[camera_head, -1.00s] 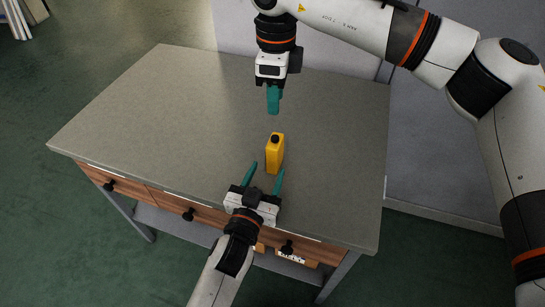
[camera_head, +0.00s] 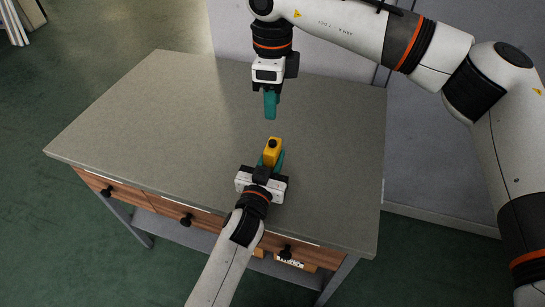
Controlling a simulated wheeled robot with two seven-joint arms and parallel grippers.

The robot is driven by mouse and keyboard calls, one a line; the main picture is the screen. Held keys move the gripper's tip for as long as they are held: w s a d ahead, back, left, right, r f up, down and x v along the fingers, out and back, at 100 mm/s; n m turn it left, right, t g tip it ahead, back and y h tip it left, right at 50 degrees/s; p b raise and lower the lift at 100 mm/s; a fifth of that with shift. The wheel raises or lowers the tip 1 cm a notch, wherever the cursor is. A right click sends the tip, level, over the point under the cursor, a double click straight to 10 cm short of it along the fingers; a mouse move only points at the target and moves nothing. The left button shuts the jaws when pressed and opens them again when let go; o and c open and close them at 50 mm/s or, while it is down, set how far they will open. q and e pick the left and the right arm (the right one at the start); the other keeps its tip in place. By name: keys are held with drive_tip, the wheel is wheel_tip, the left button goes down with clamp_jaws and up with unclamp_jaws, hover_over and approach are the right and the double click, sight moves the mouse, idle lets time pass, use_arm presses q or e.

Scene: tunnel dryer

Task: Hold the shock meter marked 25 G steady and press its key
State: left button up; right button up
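The shock meter, a small upright yellow block (camera_head: 271,155) with a black round part on top (camera_head: 272,143), stands on the grey table toward its front right. Its 25 G marking cannot be read. My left gripper (camera_head: 271,162) reaches in from the front, its teal fingers closed against the meter's two sides. The gripper body and fingers hide the lower part of the meter. My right gripper (camera_head: 270,115) hangs above and behind the meter, pointing down, apart from it. Its teal fingers look like one block, together and empty.
The grey table top (camera_head: 170,115) is otherwise bare, with wide free room to the left. Wooden drawers with black knobs (camera_head: 186,219) run under the front edge. A grey panel (camera_head: 425,140) stands behind and to the right.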

use_arm(q)
drive_tip(key=shift+c, duration=1.9)
use_arm(e)
drive_tip(key=shift+c, duration=0.9)
clamp_jaws()
